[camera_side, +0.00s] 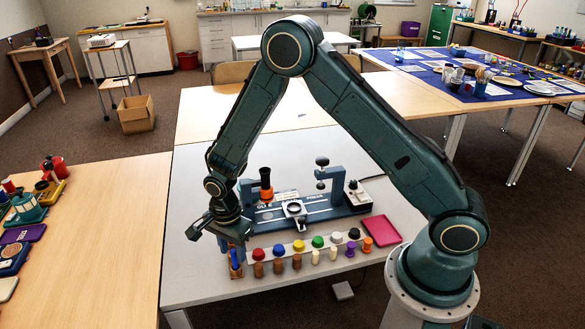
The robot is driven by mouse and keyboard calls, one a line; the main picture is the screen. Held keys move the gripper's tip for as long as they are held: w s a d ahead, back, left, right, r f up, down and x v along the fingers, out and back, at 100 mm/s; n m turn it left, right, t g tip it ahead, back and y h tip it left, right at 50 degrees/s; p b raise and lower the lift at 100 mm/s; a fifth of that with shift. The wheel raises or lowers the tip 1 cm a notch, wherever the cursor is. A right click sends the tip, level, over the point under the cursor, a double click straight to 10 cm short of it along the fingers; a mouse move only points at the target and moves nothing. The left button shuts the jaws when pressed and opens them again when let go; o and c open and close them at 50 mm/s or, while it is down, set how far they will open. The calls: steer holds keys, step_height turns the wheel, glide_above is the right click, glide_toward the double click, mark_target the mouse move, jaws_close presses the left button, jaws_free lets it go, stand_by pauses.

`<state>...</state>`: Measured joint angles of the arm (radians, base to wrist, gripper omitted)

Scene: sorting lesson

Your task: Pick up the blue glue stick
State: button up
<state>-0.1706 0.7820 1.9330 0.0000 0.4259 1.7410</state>
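A blue upright stick (234,258), which looks like the blue glue stick, stands in a small brown wooden holder (236,272) at the left front of the grey table. My gripper (226,241) points down just above this holder, close over the stick's top. The fingers are small and dark against other blue parts, so I cannot tell how far apart they are or whether they touch the stick. The stick's lower part is hidden in the holder.
A strip (310,249) with several coloured caps and pegs lies to the right. Behind it stands a blue-grey bench device (310,208) with an orange-and-black part (266,189). A pink tray (381,230) lies at the right. The table's left front corner is bare.

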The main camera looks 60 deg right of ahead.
mark_target(235, 262)
steer(key=shift+f, duration=1.75)
steer(key=shift+c, duration=0.2)
jaws_close()
